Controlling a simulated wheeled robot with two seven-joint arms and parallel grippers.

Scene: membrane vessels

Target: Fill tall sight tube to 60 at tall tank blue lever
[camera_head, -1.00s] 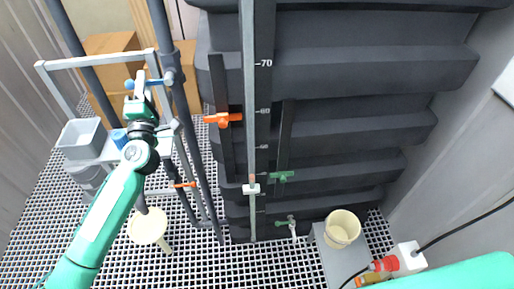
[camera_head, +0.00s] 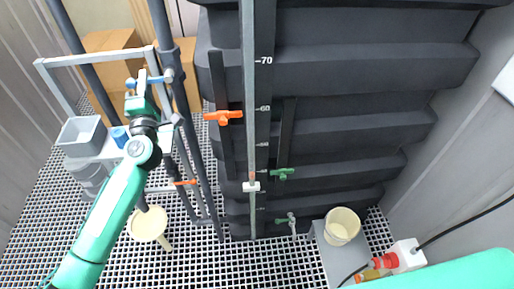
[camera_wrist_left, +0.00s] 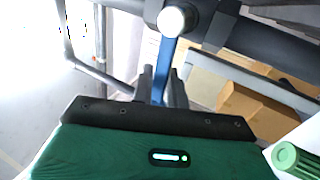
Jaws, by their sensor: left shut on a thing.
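The blue lever (camera_head: 157,79) sits on the dark vertical pipe at upper left in the head view. It also shows in the left wrist view (camera_wrist_left: 166,62), running from a round white-capped hub down between the fingers. My left gripper (camera_head: 141,77) is shut on the blue lever; its fingers (camera_wrist_left: 160,88) stand on either side of it. The tall sight tube (camera_head: 249,130) runs upright in front of the dark ribbed tank (camera_head: 350,90), beside a scale marked 70 and 60. A white clip (camera_head: 251,187) sits low on the tube. I cannot clearly tell the liquid level. My right gripper is out of view.
Orange levers (camera_head: 223,116) and green levers (camera_head: 283,174) sit on or near the tank. A grey bin (camera_head: 82,137) stands left of my arm. A red and white plug (camera_head: 392,261) lies at lower right.

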